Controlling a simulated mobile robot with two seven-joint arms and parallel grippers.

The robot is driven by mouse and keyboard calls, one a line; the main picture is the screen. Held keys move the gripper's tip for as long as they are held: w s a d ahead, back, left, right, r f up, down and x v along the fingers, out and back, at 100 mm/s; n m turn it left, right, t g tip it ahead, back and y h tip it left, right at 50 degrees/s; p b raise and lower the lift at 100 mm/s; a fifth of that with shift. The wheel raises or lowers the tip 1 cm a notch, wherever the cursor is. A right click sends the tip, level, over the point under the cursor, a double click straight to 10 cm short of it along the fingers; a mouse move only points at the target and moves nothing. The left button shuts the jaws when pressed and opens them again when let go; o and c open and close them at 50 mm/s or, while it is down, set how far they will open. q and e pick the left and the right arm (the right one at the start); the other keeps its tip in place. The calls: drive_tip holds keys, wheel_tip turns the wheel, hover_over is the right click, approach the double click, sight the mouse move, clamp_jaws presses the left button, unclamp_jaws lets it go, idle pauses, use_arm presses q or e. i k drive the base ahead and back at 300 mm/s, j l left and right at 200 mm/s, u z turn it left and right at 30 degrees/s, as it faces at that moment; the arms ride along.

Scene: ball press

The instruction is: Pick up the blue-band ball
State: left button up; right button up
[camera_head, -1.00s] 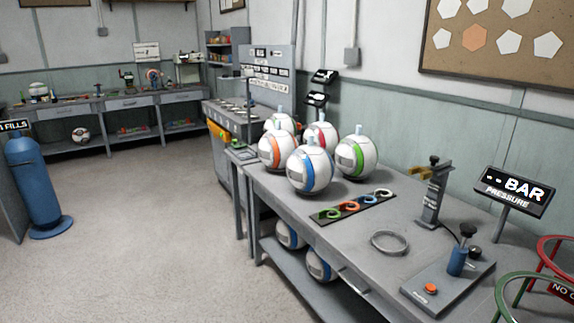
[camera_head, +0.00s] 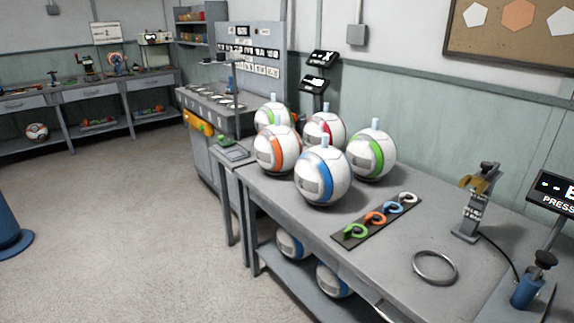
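The blue-band ball (camera_head: 323,177) is white with a blue stripe and a pale blue stub on top. It sits on the grey workbench (camera_head: 310,218), nearest of a cluster of balls near the bench's left end. On the shelf below are a partly hidden ball with a blue band (camera_head: 291,243) and another (camera_head: 331,281). Neither of my grippers is in view.
An orange-band ball (camera_head: 272,151), red-band ball (camera_head: 329,131) and green-band ball (camera_head: 377,156) stand close around it, with another green-band ball (camera_head: 271,113) behind. A hook strip (camera_head: 347,240), metal ring (camera_head: 434,267) and clamp stand (camera_head: 468,218) lie rightward.

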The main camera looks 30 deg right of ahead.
sight(323, 173)
drive_tip(key=i+z, duration=0.1)
drive_tip(key=i, duration=0.45)
drive_tip(key=i+j+z, duration=0.15)
drive_tip(key=i, duration=0.4)
drive_tip(key=i+j+z, duration=0.1)
drive_tip(key=i+z, duration=0.15)
drive_tip(key=z, duration=0.2)
drive_tip(key=i+j+z, duration=0.15)
drive_tip(key=z, duration=0.25)
drive_tip(key=i+j+z, duration=0.25)
drive_tip(key=z, duration=0.2)
drive_tip(key=i+j+z, duration=0.15)
drive_tip(key=j+z, duration=0.25)
drive_tip(key=i+j+z, duration=0.15)
drive_tip(key=j+z, duration=0.15)
drive_tip(key=z, duration=0.15)
drive_tip(key=j+z, duration=0.45)
drive_tip(key=i+l, duration=0.05)
drive_tip(key=l, duration=0.05)
